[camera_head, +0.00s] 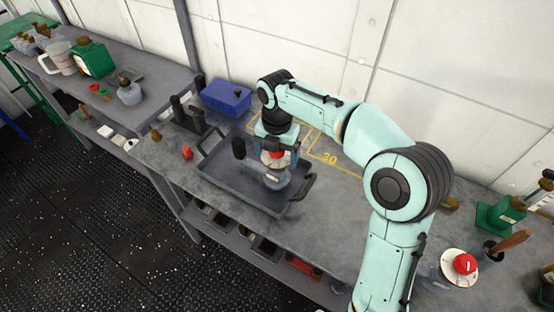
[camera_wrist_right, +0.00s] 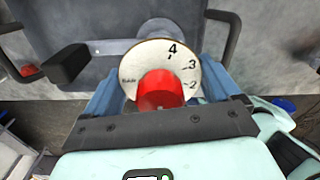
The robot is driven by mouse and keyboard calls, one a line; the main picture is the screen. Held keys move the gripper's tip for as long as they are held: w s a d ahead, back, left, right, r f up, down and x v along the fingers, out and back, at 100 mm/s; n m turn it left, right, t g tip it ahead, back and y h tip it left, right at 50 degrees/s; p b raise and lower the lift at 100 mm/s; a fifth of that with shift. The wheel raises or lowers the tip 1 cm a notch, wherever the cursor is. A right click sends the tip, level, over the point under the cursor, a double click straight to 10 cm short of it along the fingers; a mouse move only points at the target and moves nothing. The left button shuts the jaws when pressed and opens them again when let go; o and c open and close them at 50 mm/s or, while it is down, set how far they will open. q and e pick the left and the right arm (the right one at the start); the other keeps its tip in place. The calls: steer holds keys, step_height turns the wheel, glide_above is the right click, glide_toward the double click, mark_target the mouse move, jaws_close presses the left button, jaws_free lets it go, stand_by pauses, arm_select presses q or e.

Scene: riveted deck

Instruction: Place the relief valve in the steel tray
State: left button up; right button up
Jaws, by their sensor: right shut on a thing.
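The relief valve (camera_head: 275,180) has a red knob, a pale round dial and a grey body. My right gripper (camera_head: 275,150) is shut on it from above, just under the dial. In the wrist view the red knob and numbered dial of the relief valve (camera_wrist_right: 163,85) show between the fingers of my right gripper (camera_wrist_right: 160,95). The valve is over the right part of the steel tray (camera_head: 222,178), within its rim in the head view. I cannot tell whether its base touches the tray floor. My left gripper is not in view.
A dark block (camera_head: 238,147) shows beside the gripper. A blue box (camera_head: 226,97) stands behind the tray, a black stand (camera_head: 188,115) to its left. A similar red-knobbed thing (camera_head: 465,264) and a green item (camera_head: 497,215) are at right. The tray's left part is bare.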

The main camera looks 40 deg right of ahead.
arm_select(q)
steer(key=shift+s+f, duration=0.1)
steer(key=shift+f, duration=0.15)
arm_select(e)
steer(key=shift+f, duration=1.1)
steer(key=shift+f, duration=0.2)
steer(key=o, duration=1.7)
steer(key=shift+c, duration=0.2)
step_height(320, 180, up, 12)
steer(key=shift+r+p, duration=0.2)
steer(key=shift+p, duration=1)
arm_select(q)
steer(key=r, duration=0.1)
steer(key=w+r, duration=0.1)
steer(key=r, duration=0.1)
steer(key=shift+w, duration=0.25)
